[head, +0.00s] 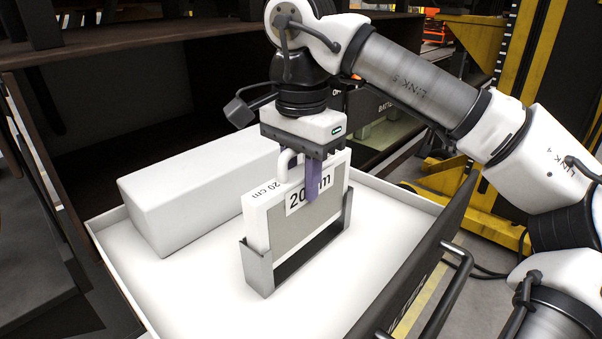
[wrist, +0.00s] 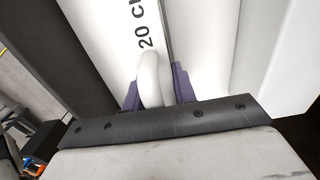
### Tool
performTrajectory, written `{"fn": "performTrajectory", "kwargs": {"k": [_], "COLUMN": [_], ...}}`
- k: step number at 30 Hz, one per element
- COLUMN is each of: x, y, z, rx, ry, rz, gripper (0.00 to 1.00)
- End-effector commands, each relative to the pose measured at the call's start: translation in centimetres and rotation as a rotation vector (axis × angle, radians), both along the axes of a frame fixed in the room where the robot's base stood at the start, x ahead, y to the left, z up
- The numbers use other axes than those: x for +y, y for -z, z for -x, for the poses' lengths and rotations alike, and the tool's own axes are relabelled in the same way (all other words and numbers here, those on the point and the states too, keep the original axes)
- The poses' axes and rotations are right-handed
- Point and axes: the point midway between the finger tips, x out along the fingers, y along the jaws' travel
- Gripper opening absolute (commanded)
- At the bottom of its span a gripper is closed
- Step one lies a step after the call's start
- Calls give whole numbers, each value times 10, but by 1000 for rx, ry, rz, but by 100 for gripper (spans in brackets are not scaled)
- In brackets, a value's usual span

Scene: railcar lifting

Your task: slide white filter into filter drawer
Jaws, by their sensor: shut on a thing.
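The white filter (head: 257,219) is a thin upright panel with a grey face and "20 cm" labels. It stands in a grey metal holder (head: 259,272) inside the open white drawer (head: 190,305), and its lower part sits between the holder's side brackets. My gripper (head: 312,182) is above the filter, with its purple fingers shut on the filter's white loop handle. In the wrist view the handle (wrist: 150,80) is between the fingers, and the filter's top edge (wrist: 140,28) with its "20 cm" label runs away from them. Whether the filter touches the holder's bottom is hidden.
A long white box (head: 200,190) lies in the drawer left of the filter. The drawer's dark front with a black handle (head: 445,290) is at the right. A dark cabinet (head: 90,110) stands behind. The drawer floor in front of the holder is clear.

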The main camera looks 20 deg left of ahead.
Motion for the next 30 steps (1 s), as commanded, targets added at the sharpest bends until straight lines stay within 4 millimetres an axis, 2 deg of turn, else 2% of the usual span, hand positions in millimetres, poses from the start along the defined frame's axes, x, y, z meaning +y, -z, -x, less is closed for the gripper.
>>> {"fn": "performTrajectory", "kwargs": {"k": [30], "x": [0], "y": [26], "z": [0], "rx": [0], "ry": [1], "rz": [-1], "gripper": [0]}}
